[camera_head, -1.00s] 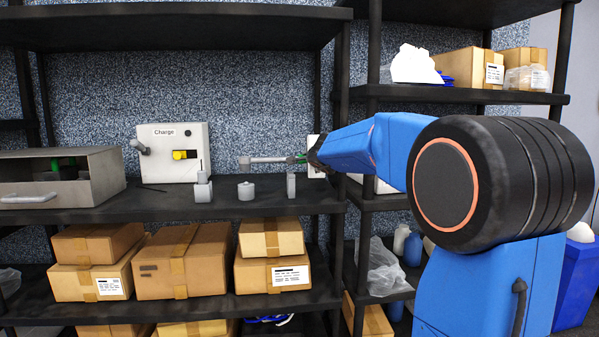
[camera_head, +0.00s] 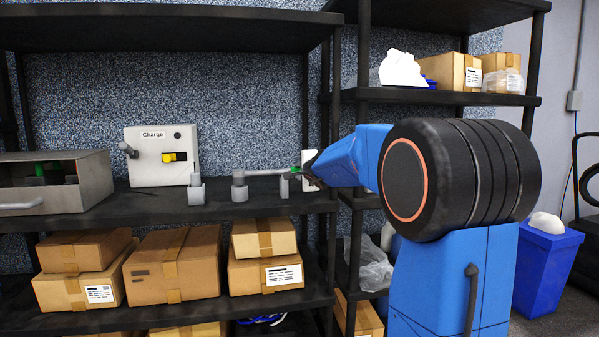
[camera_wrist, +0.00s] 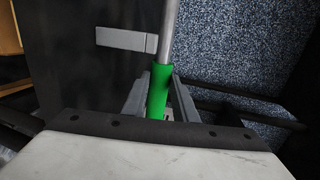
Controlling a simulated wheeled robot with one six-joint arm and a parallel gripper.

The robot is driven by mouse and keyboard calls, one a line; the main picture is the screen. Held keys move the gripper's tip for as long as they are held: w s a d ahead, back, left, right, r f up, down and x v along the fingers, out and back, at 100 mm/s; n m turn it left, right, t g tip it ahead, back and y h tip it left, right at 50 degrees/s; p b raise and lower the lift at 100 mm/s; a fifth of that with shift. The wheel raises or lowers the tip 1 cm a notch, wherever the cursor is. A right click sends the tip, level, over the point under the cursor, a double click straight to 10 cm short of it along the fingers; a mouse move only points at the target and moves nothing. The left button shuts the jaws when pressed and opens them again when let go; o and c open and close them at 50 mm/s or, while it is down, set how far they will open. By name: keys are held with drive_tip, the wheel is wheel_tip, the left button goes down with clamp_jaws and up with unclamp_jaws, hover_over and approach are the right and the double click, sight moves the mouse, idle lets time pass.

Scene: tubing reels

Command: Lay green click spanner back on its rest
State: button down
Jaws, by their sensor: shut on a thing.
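The click spanner has a grey shaft (camera_head: 265,172) and a green grip (camera_wrist: 160,90). My gripper (camera_wrist: 158,95) is shut on the green grip; in the head view my gripper (camera_head: 308,176) is at the right end of the spanner. The spanner lies about level, its head directly above or on a round grey piece (camera_head: 240,193) on the shelf. A grey upright post (camera_head: 284,188) stands by the shaft near the grip; in the wrist view a grey block (camera_wrist: 125,39) is just left of the shaft. I cannot tell whether the spanner touches either support.
Another grey post (camera_head: 197,190) stands to the left. Behind it is a white Charge box (camera_head: 163,156) with a yellow switch. A metal bin (camera_head: 88,180) is at far left. Cardboard boxes (camera_head: 175,262) fill the shelf below. A black shelf upright (camera_head: 334,130) is close to my gripper.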

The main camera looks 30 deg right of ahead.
drive_tip(key=shift+f, duration=0.3)
drive_tip(key=c, duration=1.4)
unclamp_jaws()
drive_tip(key=shift+c, duration=0.2)
drive_tip(key=shift+r, duration=0.6)
drive_tip(key=v, duration=1.2)
